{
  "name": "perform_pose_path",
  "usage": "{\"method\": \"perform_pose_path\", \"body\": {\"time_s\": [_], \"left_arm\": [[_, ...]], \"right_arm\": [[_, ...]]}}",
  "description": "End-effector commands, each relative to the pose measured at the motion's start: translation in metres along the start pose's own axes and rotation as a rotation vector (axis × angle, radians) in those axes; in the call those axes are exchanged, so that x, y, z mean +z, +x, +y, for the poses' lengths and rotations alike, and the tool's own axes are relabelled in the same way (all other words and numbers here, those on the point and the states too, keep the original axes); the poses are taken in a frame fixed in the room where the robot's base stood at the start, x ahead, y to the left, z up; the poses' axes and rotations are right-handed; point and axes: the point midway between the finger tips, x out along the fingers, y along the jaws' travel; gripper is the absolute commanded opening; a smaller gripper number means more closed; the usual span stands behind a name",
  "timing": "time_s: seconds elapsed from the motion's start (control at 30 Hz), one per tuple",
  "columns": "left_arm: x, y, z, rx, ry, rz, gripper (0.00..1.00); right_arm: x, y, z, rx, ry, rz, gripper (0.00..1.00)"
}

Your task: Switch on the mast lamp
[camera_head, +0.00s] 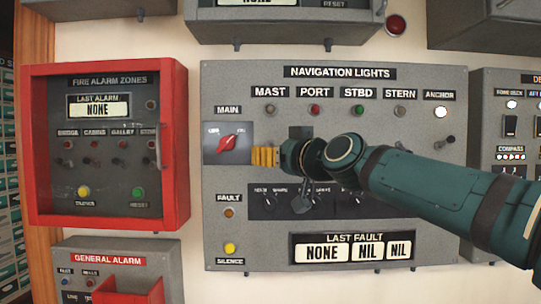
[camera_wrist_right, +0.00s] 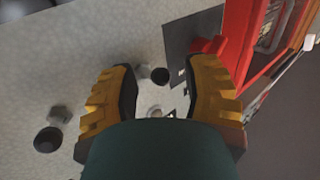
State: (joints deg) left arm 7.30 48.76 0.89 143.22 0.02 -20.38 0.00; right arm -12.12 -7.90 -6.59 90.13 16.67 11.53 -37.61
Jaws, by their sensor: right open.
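The grey navigation lights panel (camera_head: 235,85) is on the wall ahead. The mast indicator (camera_head: 270,110) under the MAST label looks dull and unlit. My right gripper (camera_head: 265,157) is in front of the panel, below that indicator and beside the red main switch (camera_head: 228,143). In the wrist view its yellow fingers (camera_wrist_right: 160,90) are spread apart. A dark-knobbed toggle (camera_wrist_right: 160,75) shows in the gap between them, apart from both fingers; it appears to be the mast toggle. In the head view the gripper hides it. My left gripper is not in view.
Another dark-knobbed toggle (camera_wrist_right: 48,138) stands outside the fingers. The anchor indicator (camera_head: 440,111) glows white. The red fire alarm box (camera_head: 180,145) juts out left of the panel. Rotary knobs (camera_head: 268,203) sit below the gripper.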

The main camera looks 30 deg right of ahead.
Motion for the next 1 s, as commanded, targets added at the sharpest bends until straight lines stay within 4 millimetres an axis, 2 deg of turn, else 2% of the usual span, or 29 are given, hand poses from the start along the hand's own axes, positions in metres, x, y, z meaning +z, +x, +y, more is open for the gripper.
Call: {"method": "perform_pose_path", "body": {"time_s": [0.13, 0.43, 0.57, 1.0], "left_arm": [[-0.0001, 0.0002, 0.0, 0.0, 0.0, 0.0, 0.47], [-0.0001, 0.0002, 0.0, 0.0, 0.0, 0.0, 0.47], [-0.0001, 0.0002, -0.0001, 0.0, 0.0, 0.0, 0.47], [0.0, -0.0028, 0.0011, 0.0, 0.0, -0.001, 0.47]], "right_arm": [[0.0001, 0.0079, -0.0002, 0.0, 0.0, 0.0, 0.47], [-0.0001, 0.0089, -0.0002, 0.0, 0.0, 0.001, 0.47], [-0.0001, 0.0088, -0.0004, 0.0, 0.0, 0.001, 0.01], [-0.0005, 0.0092, -0.002, -0.004, 0.003, -0.006, 0.0]]}}
